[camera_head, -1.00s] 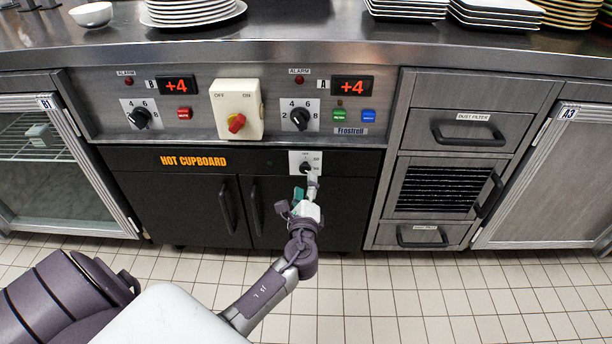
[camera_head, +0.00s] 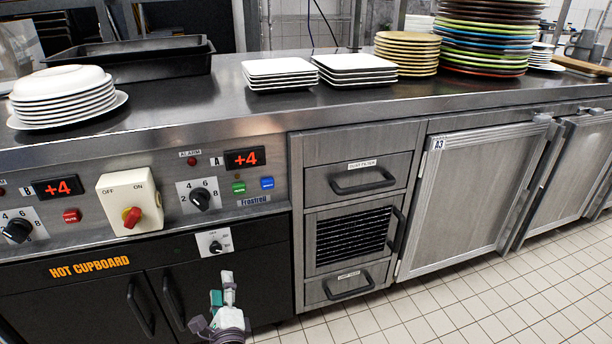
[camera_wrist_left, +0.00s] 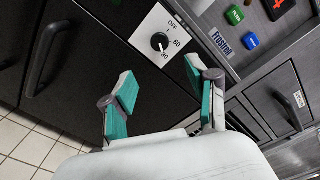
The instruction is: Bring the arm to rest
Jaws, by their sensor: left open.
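My left gripper (camera_head: 222,289) is in front of the black hot cupboard doors, just below the small cupboard knob (camera_head: 215,246) in the head view. In the left wrist view the gripper (camera_wrist_left: 163,88) has its two teal-padded fingers apart with nothing between them. The black knob (camera_wrist_left: 160,42) on its white plate lies beyond the fingertips there, and a gap shows between them. Its pointer is near the 80 mark. The hot cupboard (camera_head: 90,300) has both doors closed. My right gripper is not in view.
The steel counter (camera_head: 270,115) above carries white plates (camera_head: 66,100), square plates (camera_head: 280,75) and coloured plate stacks (camera_head: 485,45). The control panel has a red-and-yellow switch (camera_head: 130,210). Drawers (camera_head: 350,175) and cabinet A3 (camera_head: 475,190) stand to the right. The tiled floor (camera_head: 460,310) is clear.

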